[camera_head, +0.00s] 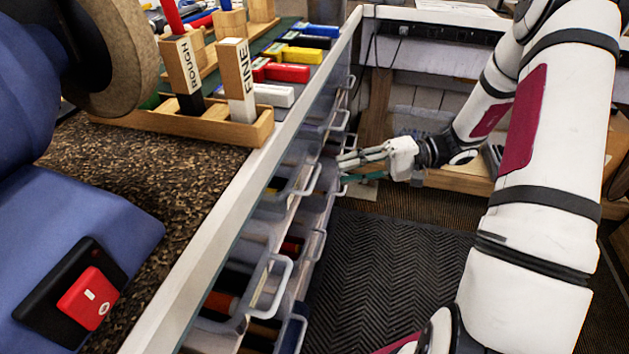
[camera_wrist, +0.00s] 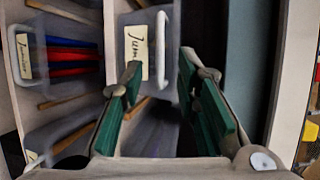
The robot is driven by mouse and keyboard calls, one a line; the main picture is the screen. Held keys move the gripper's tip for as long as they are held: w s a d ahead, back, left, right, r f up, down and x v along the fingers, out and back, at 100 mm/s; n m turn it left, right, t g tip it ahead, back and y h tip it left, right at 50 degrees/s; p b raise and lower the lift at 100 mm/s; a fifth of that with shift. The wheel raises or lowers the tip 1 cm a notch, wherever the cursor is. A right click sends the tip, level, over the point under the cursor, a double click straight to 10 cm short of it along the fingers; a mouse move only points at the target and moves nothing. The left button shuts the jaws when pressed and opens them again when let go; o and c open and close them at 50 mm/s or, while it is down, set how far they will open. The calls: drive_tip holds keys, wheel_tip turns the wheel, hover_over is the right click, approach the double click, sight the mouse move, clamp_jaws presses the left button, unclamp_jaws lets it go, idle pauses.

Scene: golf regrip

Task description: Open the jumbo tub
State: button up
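In the wrist view, a translucent tub (camera_wrist: 149,72) has a handwritten label starting "Jum" and a white upright handle (camera_wrist: 160,48). My gripper (camera_wrist: 160,72) is open and empty, with a green-padded finger on each side of the handle in the picture. Whether either finger touches the handle or tub cannot be told. In the head view, my gripper (camera_head: 343,168) points left at the far part of the tub rack, at the tub fronts. Which tub there is the labelled one is unclear.
Another tub with a label like "Junior" (camera_wrist: 24,56) holds red and blue rods. More handled tubs (camera_head: 270,285) line the bench side. On the bench stands a wooden holder (camera_head: 190,122) with ROUGH and FINE blocks. A dark floor mat (camera_head: 390,270) lies clear below.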

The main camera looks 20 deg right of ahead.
sight(315, 177)
drive_tip(key=b+x, duration=0.1)
drive_tip(key=x, duration=0.7)
clamp_jaws()
